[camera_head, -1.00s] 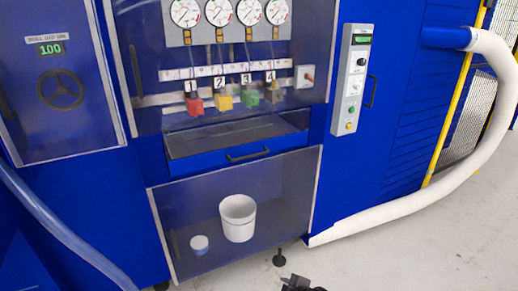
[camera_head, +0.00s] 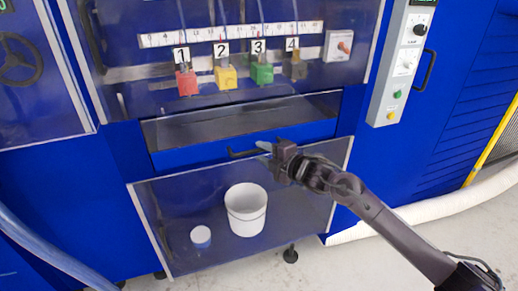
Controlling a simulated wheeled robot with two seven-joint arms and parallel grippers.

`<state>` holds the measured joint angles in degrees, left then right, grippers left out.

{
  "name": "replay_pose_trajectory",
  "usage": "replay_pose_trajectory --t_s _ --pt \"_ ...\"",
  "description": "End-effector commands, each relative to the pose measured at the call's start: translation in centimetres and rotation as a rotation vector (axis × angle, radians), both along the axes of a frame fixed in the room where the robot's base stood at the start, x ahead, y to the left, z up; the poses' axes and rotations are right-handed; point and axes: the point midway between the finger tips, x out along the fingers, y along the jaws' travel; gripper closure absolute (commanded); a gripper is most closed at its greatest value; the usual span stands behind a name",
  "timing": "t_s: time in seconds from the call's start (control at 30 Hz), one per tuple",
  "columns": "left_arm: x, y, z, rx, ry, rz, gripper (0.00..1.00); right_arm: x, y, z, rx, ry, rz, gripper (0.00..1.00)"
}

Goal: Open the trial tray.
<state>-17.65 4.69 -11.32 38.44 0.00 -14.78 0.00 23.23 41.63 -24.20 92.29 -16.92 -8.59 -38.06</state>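The trial tray (camera_head: 190,159) is a blue drawer front below the numbered valves, with a dark handle (camera_head: 238,154) at its middle. It looks shut. My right gripper (camera_head: 264,153) is at the right end of the handle, its fingertips pointing left. A finger overlaps the handle in the picture; whether it touches cannot be told. The gripper seems open, with a gap between the fingers. My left gripper is not in view.
Red, yellow, green and dark blocks (camera_head: 225,78) sit under a glass panel above the tray. A control box (camera_head: 402,65) is at the right. Grey floor lies in front.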

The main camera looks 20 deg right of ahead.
Motion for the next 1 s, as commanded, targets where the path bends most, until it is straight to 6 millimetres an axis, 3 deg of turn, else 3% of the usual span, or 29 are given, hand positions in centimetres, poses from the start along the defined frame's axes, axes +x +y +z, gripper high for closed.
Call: replay_pose_trajectory --t_s 0.2,0.53,0.8,1.0 --pt "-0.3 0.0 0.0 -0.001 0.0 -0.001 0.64 2.2 1.0 -0.4 0.001 0.0 0.0 0.66" --pt "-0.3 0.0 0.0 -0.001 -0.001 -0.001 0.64 2.6 1.2 -0.6 0.0 0.001 0.0 0.66" --pt "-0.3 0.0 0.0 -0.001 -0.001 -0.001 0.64 2.5 1.2 -0.6 -0.001 0.002 0.0 1.0" --pt "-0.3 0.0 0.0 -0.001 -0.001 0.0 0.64 2.5 1.2 -0.6 -0.001 0.002 0.0 1.0"
